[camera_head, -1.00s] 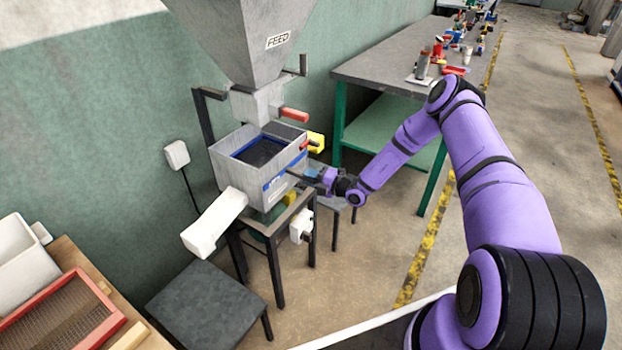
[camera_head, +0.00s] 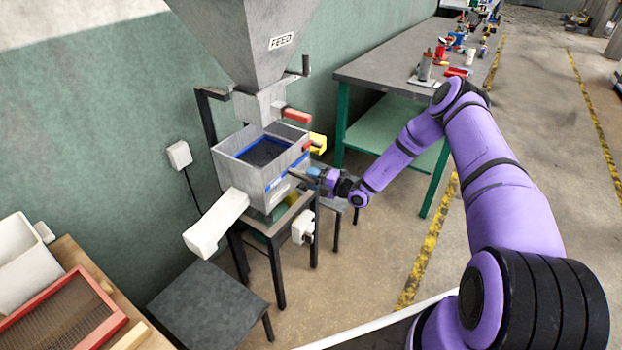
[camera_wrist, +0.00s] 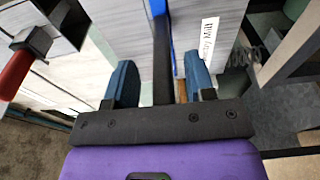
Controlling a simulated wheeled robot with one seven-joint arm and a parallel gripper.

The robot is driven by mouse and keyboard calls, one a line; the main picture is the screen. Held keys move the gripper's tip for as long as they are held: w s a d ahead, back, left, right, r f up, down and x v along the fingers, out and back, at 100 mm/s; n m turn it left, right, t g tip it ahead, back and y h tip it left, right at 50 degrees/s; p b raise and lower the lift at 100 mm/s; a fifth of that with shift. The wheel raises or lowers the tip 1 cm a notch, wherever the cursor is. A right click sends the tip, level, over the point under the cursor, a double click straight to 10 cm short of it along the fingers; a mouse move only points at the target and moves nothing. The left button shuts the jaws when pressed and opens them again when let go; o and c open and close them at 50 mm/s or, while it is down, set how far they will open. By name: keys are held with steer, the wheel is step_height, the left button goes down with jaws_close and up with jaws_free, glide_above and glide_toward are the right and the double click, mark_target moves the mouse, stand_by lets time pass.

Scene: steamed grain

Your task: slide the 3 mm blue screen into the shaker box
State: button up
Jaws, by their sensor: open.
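The shaker box (camera_head: 232,170) is a grey open-topped box under the feed hopper. The blue screen (camera_head: 262,151) lies inside it, with dark mesh and a blue rim. A blue edge also shows at the box's right face, beside a white label, and in the wrist view (camera_wrist: 163,10). A dark bar (camera_wrist: 162,60) sticks out from that face. My gripper (camera_wrist: 160,85) is open, with a blue finger on each side of the bar and visible gaps. In the head view my gripper (camera_head: 314,174) is just right of the box.
The grey hopper (camera_head: 245,40) hangs above. A white chute (camera_head: 215,222) slopes down at the box's left. A red handle (camera_head: 297,115) and yellow part (camera_head: 318,142) sit close by. A workbench (camera_head: 390,75) stands behind my arm. A red-framed screen (camera_head: 65,315) lies at lower left.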

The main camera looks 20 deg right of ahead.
steer(key=v, duration=1)
steer(key=s+a+r+n+g+h, duration=0.1)
steer(key=s+a+r+n+g, duration=0.25)
steer(key=r+n, duration=0.65)
steer(key=s+a+r+n+g+h, duration=0.15)
steer(key=s+r+n+g, duration=0.35)
steer(key=r+n, duration=0.5)
steer(key=s+a+r+n+g, duration=0.4)
steer(key=r+n, duration=0.2)
steer(key=r, duration=0.6)
steer(key=s+d+r+n+t+h, duration=0.1)
steer(key=s+r+n+h, duration=0.2)
steer(key=s+r+n, duration=0.3)
steer(key=s+d+r+n+t+h, duration=0.2)
steer(key=s+r+n+h, duration=0.2)
steer(key=s, duration=0.8)
steer(key=s+d+r+n+t+h, duration=0.1)
steer(key=s+r+n+t+h, duration=0.1)
steer(key=s+r+n, duration=0.6)
steer(key=shift+s+d+r+n+h, duration=0.2)
steer(key=shift+s+d+n+h, duration=0.25)
steer(key=shift+s+h, duration=0.25)
